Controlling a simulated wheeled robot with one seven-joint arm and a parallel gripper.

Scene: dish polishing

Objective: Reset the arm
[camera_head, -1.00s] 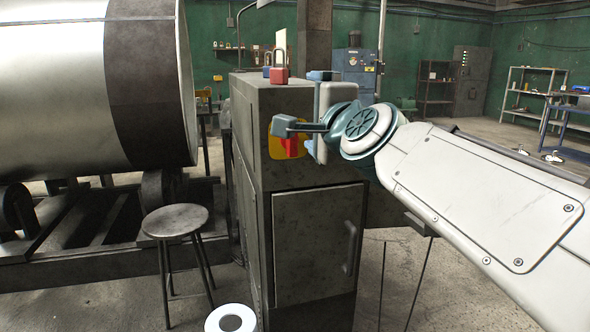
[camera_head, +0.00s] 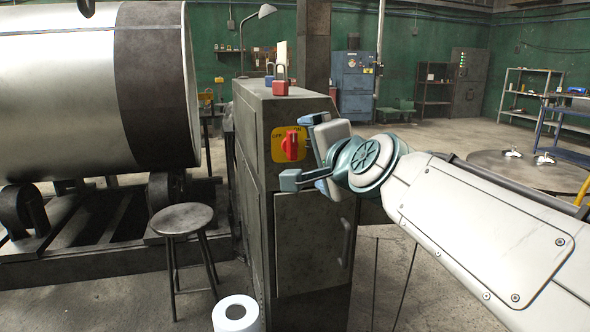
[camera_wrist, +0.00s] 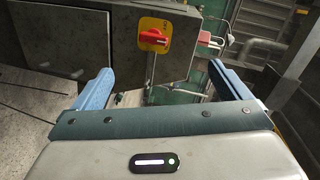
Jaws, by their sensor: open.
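My gripper (camera_head: 300,150) is open and empty. In the head view it stands in front of the dark metal cabinet (camera_head: 262,215), just right of the red rotary switch (camera_head: 291,146) on its yellow plate. One finger is above and one below, and neither is seen gripping the switch. In the wrist view my gripper (camera_wrist: 158,82) shows two blue fingers wide apart. The red switch (camera_wrist: 152,39) lies beyond them, clear of both fingertips. The red knob stands upright in the head view.
A red padlock (camera_head: 281,88) sits on the cabinet top. A large metal drum (camera_head: 60,90) stands at the left, with a round stool (camera_head: 181,219) before it. A white roll (camera_head: 236,313) is at the bottom. A round table (camera_head: 530,170) is at the right.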

